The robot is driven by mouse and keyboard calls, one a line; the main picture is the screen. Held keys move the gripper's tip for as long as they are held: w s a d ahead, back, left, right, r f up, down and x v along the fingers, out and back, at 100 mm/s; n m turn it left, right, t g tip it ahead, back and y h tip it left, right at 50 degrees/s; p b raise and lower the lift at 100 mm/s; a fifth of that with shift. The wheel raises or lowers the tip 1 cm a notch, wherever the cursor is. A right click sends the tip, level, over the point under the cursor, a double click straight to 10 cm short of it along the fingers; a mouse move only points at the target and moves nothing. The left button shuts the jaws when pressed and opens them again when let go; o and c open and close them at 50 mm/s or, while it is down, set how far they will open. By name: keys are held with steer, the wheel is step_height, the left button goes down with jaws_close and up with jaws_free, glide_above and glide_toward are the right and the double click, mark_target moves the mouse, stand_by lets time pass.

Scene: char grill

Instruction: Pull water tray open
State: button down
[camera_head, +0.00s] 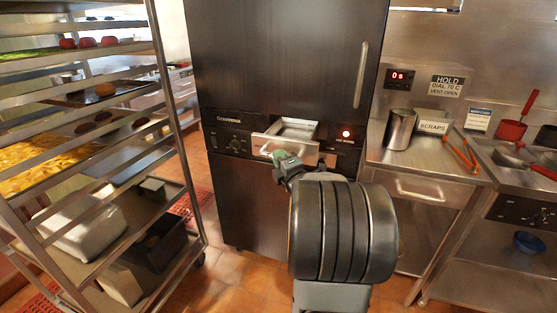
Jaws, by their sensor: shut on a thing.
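The water tray (296,129) is a shallow metal drawer in the front of the dark cabinet, between its control panels. It stands out from the cabinet front, and its open top shows. My gripper (281,155) is at the tray's front, shut on the pale handle (266,150) there. The fingertips are small and partly hidden by my wrist. My arm covers part of the lower cabinet door.
The dark cabinet (280,60) has a vertical door handle (361,75) and a lit red light. A tray rack (175,130) stands close on the left. Steel counters (425,168) with a metal pot (399,130) and orange tongs stand right. Tiled floor shows between.

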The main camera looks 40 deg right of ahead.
steer(key=shift+d, duration=0.1)
steer(key=c, duration=1.4)
jaws_free()
steer(key=shift+s, duration=0.1)
steer(key=o, duration=0.3)
steer(key=shift+o, duration=0.2)
steer(key=b+v, duration=0.5)
steer(key=v, duration=0.8)
steer(key=shift+s, duration=0.3)
steer(key=shift+f, duration=0.1)
